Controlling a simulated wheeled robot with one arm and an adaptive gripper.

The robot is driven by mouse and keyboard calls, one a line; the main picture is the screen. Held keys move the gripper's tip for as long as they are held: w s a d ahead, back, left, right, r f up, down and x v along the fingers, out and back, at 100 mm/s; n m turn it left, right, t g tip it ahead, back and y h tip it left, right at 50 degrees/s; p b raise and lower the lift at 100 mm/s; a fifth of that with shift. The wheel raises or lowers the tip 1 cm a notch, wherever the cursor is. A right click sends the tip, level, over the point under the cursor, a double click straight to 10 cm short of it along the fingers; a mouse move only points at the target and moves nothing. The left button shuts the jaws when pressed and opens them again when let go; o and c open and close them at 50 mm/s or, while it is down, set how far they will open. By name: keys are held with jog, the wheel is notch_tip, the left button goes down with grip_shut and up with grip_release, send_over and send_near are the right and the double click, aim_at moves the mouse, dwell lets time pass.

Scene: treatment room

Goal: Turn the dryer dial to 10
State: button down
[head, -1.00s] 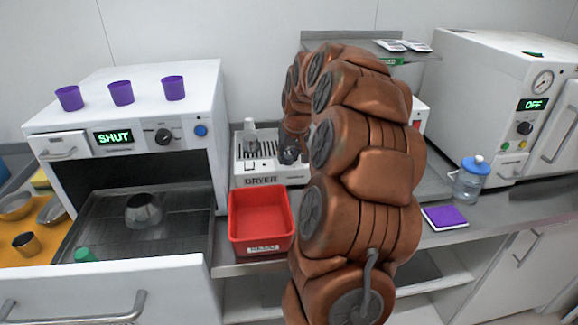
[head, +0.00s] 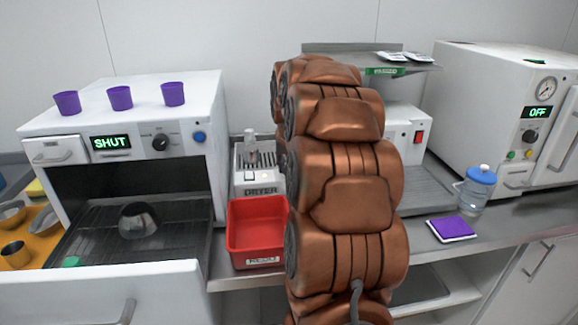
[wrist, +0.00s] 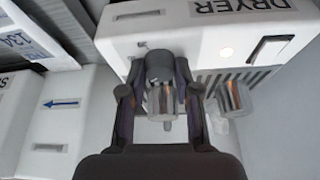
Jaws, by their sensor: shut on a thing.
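The white dryer (head: 245,182) stands on the counter behind the red bin, its right part hidden by my arm. In the wrist view the dryer front (wrist: 215,35) shows its label, a lit round lamp and a switch. My gripper (wrist: 160,75) is at the dryer front, with one finger on each side of a dark grey round dial (wrist: 159,64), closed on it. The dial's scale and pointer cannot be read. In the head view my arm hides the gripper and the dial.
A red bin (head: 257,262) stands close in front of the dryer. An oven with purple cups (head: 120,97) is left; a water jug (head: 478,188) and purple pad (head: 452,228) are right.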

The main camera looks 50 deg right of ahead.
jog(key=shift+r, duration=0.1)
jog(key=c, duration=0.8)
grip_release()
jog(key=shift+c, duration=0.2)
jog(key=v, duration=1.2)
jog(key=shift+s, duration=0.2)
